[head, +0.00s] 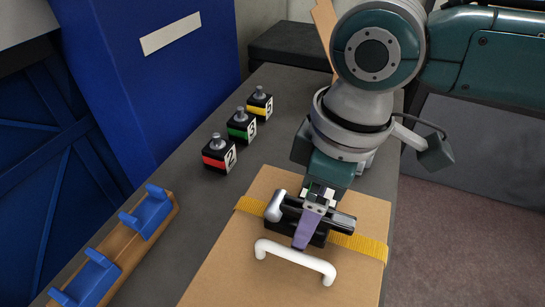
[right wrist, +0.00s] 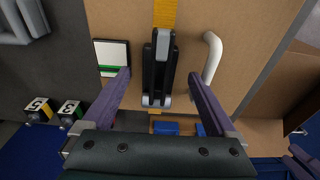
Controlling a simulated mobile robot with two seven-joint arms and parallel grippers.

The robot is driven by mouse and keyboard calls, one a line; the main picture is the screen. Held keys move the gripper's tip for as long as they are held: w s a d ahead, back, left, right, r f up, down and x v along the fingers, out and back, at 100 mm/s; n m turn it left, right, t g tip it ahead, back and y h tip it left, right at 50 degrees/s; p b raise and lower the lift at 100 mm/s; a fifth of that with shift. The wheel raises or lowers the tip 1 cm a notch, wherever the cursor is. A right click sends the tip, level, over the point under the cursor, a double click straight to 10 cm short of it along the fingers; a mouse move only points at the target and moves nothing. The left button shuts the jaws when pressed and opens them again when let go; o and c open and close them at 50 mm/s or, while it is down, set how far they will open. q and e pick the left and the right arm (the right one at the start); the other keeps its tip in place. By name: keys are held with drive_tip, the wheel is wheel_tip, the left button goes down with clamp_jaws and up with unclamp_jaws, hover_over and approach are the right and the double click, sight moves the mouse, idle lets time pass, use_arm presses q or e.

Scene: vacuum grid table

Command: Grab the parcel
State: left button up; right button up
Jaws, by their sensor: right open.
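The parcel (head: 215,275) is a flat brown cardboard box on the grey table, with a yellow strap (head: 362,247) across it. A black, grey-ended handle-like piece (head: 290,216) sits on the strap, and a white bar handle (head: 296,261) stands beside it. My right gripper (head: 304,236) is over the black piece. In the right wrist view its purple fingers (right wrist: 158,76) are open, one on each side of the black piece (right wrist: 152,80), with visible gaps. The white handle (right wrist: 212,58) lies outside the right-hand finger. In the head view the arm hides part of the parcel.
Three small numbered blocks, red (head: 220,153), green (head: 242,125) and yellow (head: 260,103), stand behind the parcel to its left. A wooden board with blue cradles (head: 147,212) lies at the left. A tall blue cabinet (head: 150,85) rises beyond the table's left side.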

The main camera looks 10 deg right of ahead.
drive_tip(key=shift+f, duration=0.7)
drive_tip(key=shift+w, duration=0.1)
drive_tip(key=shift+a, duration=0.1)
clamp_jaws()
drive_tip(key=shift+r, duration=0.15)
